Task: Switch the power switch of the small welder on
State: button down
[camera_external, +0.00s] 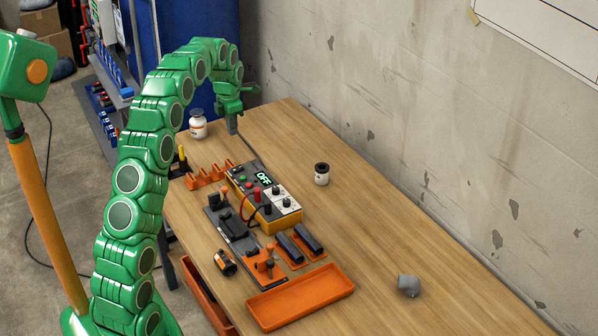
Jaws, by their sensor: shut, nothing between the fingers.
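The small welder (284,216) is a yellow box with a grey and black top, standing on the wooden table. Its display (264,179) reads OFF. Red, green and black knobs or plugs show on its top, and I cannot tell which part is the power switch. My gripper (232,128) is at the far end of the table, behind the welder in the picture and apart from it. Its grey fingers point down and are shut, with nothing held. The fingertips are small in this view, and their exact height above the table is unclear.
A white bottle (198,128) stands left of my gripper. A dark-lidded jar (321,175) stands right of the welder. An orange rack (208,176), black tools and an orange tray (300,298) lie nearby. A grey pipe elbow (408,285) is at right. The table's right side is mostly clear.

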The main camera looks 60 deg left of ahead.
aim_at(241, 167)
jog(key=shift+s, duration=0.1)
dwell(0.3)
jog(key=shift+s+t, duration=0.15)
jog(key=shift+t, duration=0.45)
jog(key=shift+f, duration=0.1)
jog(key=f, duration=0.4)
jog(key=w+f, duration=0.1)
jog(key=f, duration=0.4)
jog(key=w+f, duration=0.1)
jog(key=f, duration=0.3)
jog(key=shift+f, duration=0.25)
